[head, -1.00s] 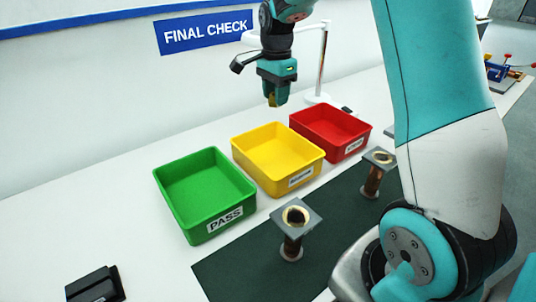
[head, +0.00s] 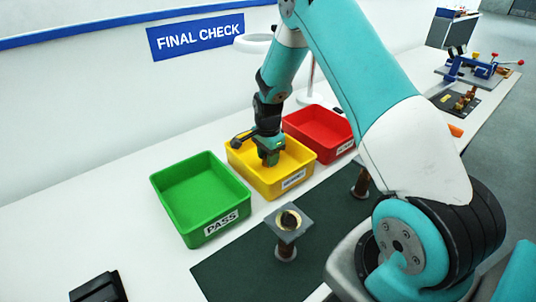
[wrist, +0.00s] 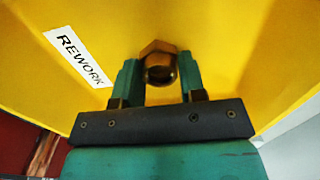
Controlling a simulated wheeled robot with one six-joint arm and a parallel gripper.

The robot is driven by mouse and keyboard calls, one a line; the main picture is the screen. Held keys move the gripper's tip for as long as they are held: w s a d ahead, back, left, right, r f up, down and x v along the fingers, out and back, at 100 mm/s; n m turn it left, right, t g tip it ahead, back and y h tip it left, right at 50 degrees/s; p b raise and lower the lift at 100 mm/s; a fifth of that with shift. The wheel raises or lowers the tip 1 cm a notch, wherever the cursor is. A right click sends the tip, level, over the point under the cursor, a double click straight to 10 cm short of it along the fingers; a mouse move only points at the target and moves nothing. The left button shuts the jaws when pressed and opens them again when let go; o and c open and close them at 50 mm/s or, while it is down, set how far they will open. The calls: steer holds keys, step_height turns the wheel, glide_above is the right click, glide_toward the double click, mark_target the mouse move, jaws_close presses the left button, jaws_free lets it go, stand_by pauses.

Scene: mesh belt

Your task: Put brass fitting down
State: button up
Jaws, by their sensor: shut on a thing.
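The brass fitting (wrist: 159,65) has a hex end and a round opening, and shows between the two fingers of my gripper (wrist: 160,82) in the wrist view. My gripper is shut on it. In the head view my gripper (head: 270,160) points down inside the yellow bin (head: 284,188), and the fitting is hidden there. The yellow bin fills most of the wrist view, and its REWORK label (wrist: 78,57) is at the upper left. I cannot tell whether the fitting touches the bin floor.
The green PASS bin (head: 207,228) stands left of the yellow bin, and the red bin (head: 335,155) right of it. On the dark mat (head: 240,275) stands a post with a square top (head: 289,222). A black box (head: 98,287) lies at the front left.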

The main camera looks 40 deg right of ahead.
steer(key=shift+f, duration=0.25)
steer(key=o, duration=1)
steer(key=shift+r, duration=0.6)
step_height(320, 180, up, 11)
steer(key=b, duration=0.3)
steer(key=s+a+r+n, duration=0.4)
steer(key=a+r+n, duration=0.15)
steer(key=a, duration=0.25)
steer(key=s+a+r+n+y, duration=0.2)
steer(key=s+a+n, duration=0.6)
steer(key=s, duration=0.4)
steer(key=s+a+r+n+y, duration=0.2)
steer(key=s+a+r+n, duration=0.2)
steer(key=s+a+n, duration=0.4)
steer(key=s+n, duration=0.3)
steer(key=s, duration=0.1)
steer(key=shift+s+a+r, duration=0.15)
steer(key=shift+a+r, duration=0.1)
steer(key=shift+a, duration=0.1)
